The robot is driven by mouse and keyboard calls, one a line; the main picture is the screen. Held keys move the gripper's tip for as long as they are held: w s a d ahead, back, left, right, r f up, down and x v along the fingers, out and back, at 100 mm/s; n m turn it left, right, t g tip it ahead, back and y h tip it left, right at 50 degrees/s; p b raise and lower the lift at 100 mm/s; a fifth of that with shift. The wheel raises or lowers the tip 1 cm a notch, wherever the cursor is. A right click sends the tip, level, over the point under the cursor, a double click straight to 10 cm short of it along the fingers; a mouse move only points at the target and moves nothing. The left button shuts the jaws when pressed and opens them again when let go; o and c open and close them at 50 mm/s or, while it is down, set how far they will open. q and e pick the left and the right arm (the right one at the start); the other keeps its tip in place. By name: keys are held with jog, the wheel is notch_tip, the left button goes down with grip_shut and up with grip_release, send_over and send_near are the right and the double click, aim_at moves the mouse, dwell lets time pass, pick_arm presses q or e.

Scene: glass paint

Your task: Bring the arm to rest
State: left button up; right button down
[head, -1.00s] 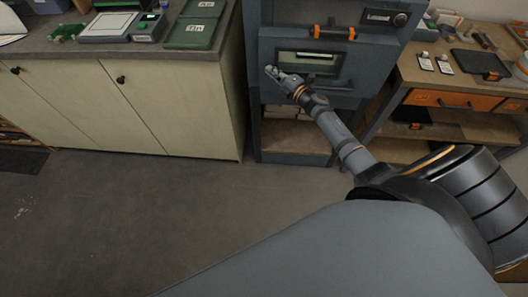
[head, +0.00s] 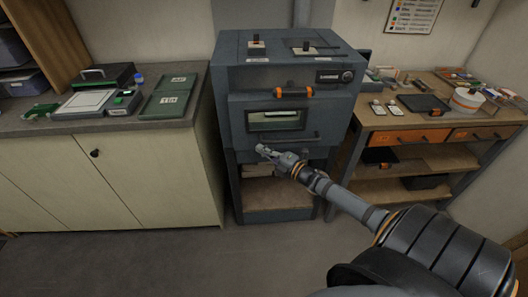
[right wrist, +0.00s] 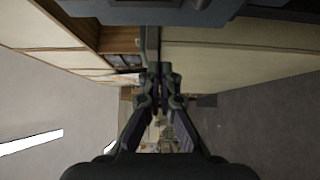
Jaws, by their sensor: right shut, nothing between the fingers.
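My right arm (head: 345,195) reaches in from the lower right of the head view. My right gripper (head: 264,151) is in front of the lower front of the grey kiln (head: 235,115), and any gap between them is hard to judge. In the right wrist view the right gripper (right wrist: 159,72) has its fingertips together with nothing between them. My left gripper is not in view.
A cream cabinet (head: 140,185) with a grey counter stands left of the kiln, bearing green trays (head: 170,104). A wooden bench (head: 420,125) with orange drawers (head: 411,137) stands to the right. The floor (head: 130,265) in front is clear.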

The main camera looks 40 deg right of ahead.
jog(key=shift+d+f, duration=0.2)
jog(key=s+d+f+m+g+h, duration=0.2)
jog(key=s+d+f+m, duration=0.15)
jog(key=f, duration=0.45)
jog(key=s+d+f+m+g+h, duration=0.1)
jog(key=s+d+f+m+h, duration=0.2)
jog(key=f, duration=0.6)
jog(key=s+a+f+m+g+h, duration=0.1)
jog(key=s+f+m+g, duration=0.25)
jog(key=s+f, duration=0.4)
jog(key=s+a+f+m+g+h, duration=0.15)
jog(key=s+f+m, duration=0.25)
jog(key=f, duration=0.6)
jog(key=s+a+f+m+g, duration=0.2)
jog(key=s+a+f, duration=0.2)
jog(key=s, duration=0.5)
jog(key=s+a+f+m+g+y, duration=0.1)
jog(key=s+a+f+m+g, duration=0.1)
jog(key=s+a+f, duration=0.3)
jog(key=s+a+f+m+g+y, duration=0.1)
jog(key=s+a+f+g, duration=0.3)
jog(key=s, duration=1)
notch_tip(320, 180, down, 3)
jog(key=shift+a+r+m, duration=0.1)
jog(key=shift+a+m, duration=0.1)
jog(key=shift+m, duration=0.6)
